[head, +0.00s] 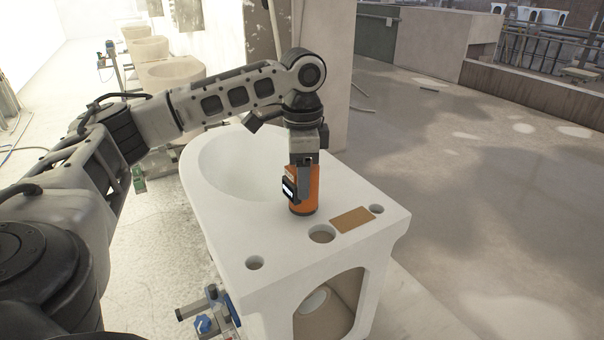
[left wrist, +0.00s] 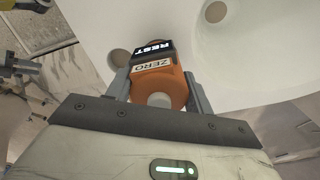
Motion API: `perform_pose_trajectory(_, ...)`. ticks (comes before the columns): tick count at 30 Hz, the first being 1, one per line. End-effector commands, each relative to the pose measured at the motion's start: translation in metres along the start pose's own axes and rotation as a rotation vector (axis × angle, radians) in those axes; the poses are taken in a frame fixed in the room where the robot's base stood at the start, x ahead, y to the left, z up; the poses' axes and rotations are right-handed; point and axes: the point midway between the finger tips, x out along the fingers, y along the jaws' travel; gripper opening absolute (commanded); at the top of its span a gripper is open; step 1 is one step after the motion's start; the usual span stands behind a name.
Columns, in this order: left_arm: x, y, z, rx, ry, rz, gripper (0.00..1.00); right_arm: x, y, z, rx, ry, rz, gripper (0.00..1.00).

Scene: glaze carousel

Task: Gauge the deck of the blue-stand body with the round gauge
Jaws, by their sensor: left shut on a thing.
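The white body (head: 225,215) has a wide bowl at the back and a flat deck in front with several round holes. A blue-handled metal stand part (head: 207,318) shows at its lower left. My left gripper (head: 304,180) is shut on the round gauge (head: 304,198), an orange cylinder with a dark base, held upright. The gauge's base is at the deck surface, behind the middle hole; I cannot tell if it touches. In the left wrist view the gauge (left wrist: 175,78) sits between both fingers, with a label reading ZERO and a lit display reading REST. My right gripper is out of view.
A tan rectangular patch (head: 352,220) lies on the deck, right of the gauge, between two holes. Behind the body stands a pale pillar (head: 333,70). More bodies (head: 170,75) stand in a row at the back left. The floor on the right is open.

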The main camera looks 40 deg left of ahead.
Motion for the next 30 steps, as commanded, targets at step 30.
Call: perform_pose_trajectory(30, 0.01, 0.0, 0.0, 0.0, 0.001, -0.001, 0.32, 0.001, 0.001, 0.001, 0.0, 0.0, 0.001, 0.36)
